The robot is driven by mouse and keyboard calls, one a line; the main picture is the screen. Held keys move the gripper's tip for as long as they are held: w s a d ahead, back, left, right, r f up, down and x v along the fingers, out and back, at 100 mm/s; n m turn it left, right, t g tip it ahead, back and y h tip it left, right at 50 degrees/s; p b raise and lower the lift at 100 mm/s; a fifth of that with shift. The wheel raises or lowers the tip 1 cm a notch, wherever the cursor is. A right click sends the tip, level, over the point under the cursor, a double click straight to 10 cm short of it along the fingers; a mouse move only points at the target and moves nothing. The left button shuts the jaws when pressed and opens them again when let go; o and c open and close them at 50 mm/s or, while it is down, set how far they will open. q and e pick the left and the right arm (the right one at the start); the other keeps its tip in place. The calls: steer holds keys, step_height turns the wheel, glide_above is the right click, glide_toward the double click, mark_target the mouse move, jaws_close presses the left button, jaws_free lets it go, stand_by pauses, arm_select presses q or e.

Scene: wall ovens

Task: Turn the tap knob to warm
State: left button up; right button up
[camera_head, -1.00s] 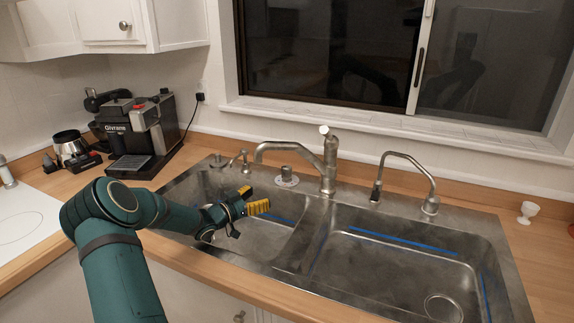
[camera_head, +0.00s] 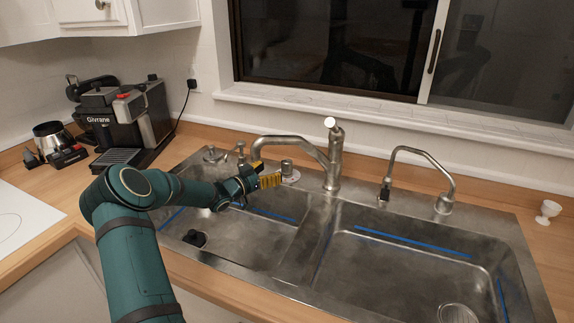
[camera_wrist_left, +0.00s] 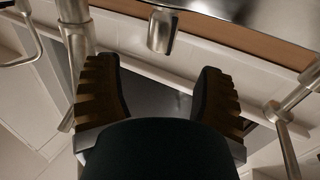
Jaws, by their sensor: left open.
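The main tap (camera_head: 330,158) is a brushed metal faucet with its spout reaching left over the double sink. A short round metal knob (camera_head: 287,167) on a pale disc stands on the sink deck, left of the tap body. My left gripper (camera_head: 266,179) has yellow pads and is just left of and in front of this knob, over the back of the left basin. In the left wrist view my fingers (camera_wrist_left: 158,80) are spread apart with nothing between them. A short metal cylinder (camera_wrist_left: 161,32), seemingly the knob, lies beyond the fingertips. My right gripper is out of view.
A second curved faucet (camera_head: 418,155) stands at right, and a small dispenser (camera_head: 241,153) is left of the knob. A coffee machine (camera_head: 125,118) stands at back left. A white egg cup (camera_head: 548,210) is at far right. The right basin is clear.

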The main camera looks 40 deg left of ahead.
mark_target(283, 164)
arm_select(q)
steer(key=w, duration=0.5)
steer(key=w+d+b, duration=0.1)
steer(key=w, duration=0.2)
steer(key=shift+w, duration=0.1)
steer(key=shift+a, duration=0.1)
steer(key=c, duration=1.2)
